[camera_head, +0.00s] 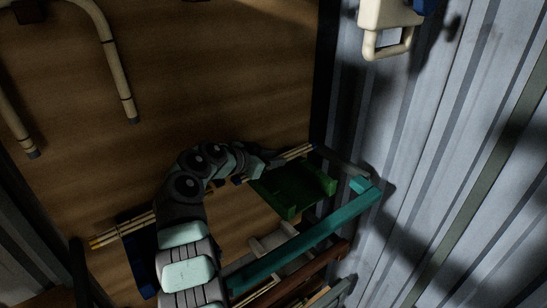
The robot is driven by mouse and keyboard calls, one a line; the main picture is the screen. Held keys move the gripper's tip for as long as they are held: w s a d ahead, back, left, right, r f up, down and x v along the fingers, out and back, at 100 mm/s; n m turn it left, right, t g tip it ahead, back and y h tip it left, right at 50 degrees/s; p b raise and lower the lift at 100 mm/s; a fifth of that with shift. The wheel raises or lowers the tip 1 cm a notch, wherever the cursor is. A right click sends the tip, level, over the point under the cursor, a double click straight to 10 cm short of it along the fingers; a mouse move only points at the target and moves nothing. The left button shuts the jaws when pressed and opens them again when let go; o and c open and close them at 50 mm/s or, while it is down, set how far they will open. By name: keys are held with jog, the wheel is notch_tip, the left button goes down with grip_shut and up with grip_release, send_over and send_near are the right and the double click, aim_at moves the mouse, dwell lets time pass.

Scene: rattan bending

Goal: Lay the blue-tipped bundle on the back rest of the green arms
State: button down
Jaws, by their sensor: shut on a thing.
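The green arms (292,191) stand just below and right of my gripper, with upright parts at the near and right sides. The bundle's blue end passes at their far edge in the picture; I cannot tell whether it touches. Yellow-ended rods (112,236) at the left lie on the same line, across a dark blue rack (140,262). My arm hides the stretch between.
Bent rattan pieces (118,75) lie at the upper left. A corrugated metal wall (450,170) closes off the right. The brown floor (230,70) at the top is clear.

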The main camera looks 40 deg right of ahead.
jog(key=c, duration=1.1)
grip_release()
notch_tip(320, 180, up, 5)
jog(key=b, duration=0.2)
send_over(240, 178)
jog(key=shift+s+d, duration=0.4)
